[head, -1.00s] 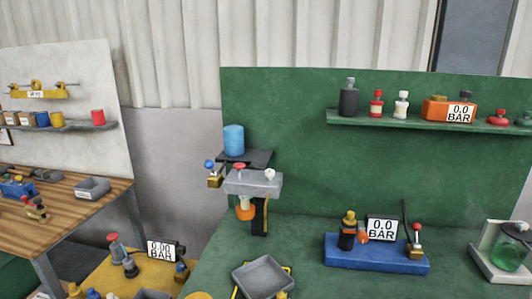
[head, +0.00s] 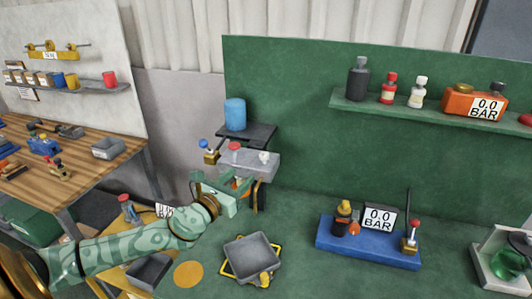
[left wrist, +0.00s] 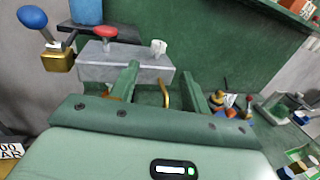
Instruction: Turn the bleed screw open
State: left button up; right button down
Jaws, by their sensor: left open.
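A grey block (head: 252,163) stands out at the green bench, with a red knob (head: 235,146) and a small white fitting (head: 264,156) on top. A brass valve with a blue knob (head: 208,146) is at its left. I cannot tell which part is the bleed screw. My left gripper (head: 238,184) is open and empty just in front of and below the block. In the left wrist view the open fingers (left wrist: 160,78) point at the block's (left wrist: 140,72) front face, with a brass hook-like piece (left wrist: 165,93) seen between them. My right gripper is not in view.
A blue cylinder (head: 235,114) stands on a dark shelf behind the block. A grey tray (head: 236,257) lies on the bench below. A blue gauge unit (head: 345,243) stands to the right; bench between them is clear. A wall shelf (head: 420,110) holds bottles.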

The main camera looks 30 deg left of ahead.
pick_arm(q)
send_near(261, 158)
jog(key=w, duration=1)
jog(key=shift+w+r+b, duration=0.1)
jog(key=shift+w+b, duration=0.2)
jog(key=shift+w, duration=0.5)
jog(key=shift+d, duration=0.1)
jog(key=shift+c, duration=0.6)
jog(key=c, duration=0.8)
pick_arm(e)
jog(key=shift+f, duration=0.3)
